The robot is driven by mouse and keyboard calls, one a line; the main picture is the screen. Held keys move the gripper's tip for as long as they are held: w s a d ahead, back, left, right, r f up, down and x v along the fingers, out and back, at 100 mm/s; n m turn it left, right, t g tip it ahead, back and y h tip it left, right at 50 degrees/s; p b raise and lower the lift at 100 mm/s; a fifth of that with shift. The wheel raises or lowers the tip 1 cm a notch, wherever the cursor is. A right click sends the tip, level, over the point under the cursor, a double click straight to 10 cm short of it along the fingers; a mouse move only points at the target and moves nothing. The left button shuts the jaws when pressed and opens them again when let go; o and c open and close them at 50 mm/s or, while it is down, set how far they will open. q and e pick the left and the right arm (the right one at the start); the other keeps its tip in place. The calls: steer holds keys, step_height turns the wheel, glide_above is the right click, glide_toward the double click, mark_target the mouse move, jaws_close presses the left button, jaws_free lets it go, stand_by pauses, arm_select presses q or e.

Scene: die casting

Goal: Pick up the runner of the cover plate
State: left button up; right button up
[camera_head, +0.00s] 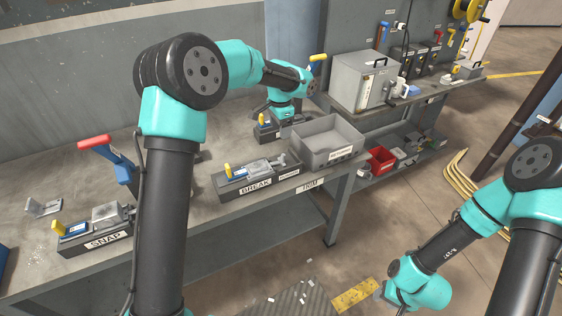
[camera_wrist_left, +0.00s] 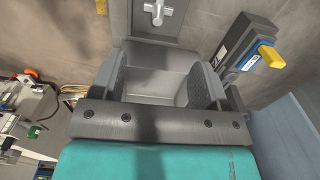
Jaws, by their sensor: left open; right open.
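In the left wrist view a pale, cross-shaped metal piece (camera_wrist_left: 157,12) lies on a grey block beyond my open, empty fingers; I cannot tell whether it is the runner. In the head view my left gripper (camera_head: 262,108) hangs low at the bench's back, by a small dark fixture with a yellow knob (camera_head: 262,128). The BREAK fixture (camera_head: 262,187) carries a grey casting (camera_head: 258,166), with thin metal at its right end. Which part is the cover plate is too small to tell. My right gripper (camera_head: 386,292) is open and low over the floor, away from the bench.
A grey open bin (camera_head: 328,140) stands right of the BREAK fixture. The SNAP fixture (camera_head: 95,240) is at the left front, with a red-handled tool (camera_head: 97,143) behind it. My left arm crosses the bench.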

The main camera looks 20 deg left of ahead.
arm_select(q)
glide_toward(281, 158)
step_height(281, 158, down, 5)
steer(key=shift+w+a+f, duration=0.1)
steer(key=shift+a+f, duration=0.05)
steer(key=shift+f, duration=0.1)
steer(key=shift+f, duration=2.5)
steer(key=shift+c, duration=0.4)
steer(key=c, duration=0.7)
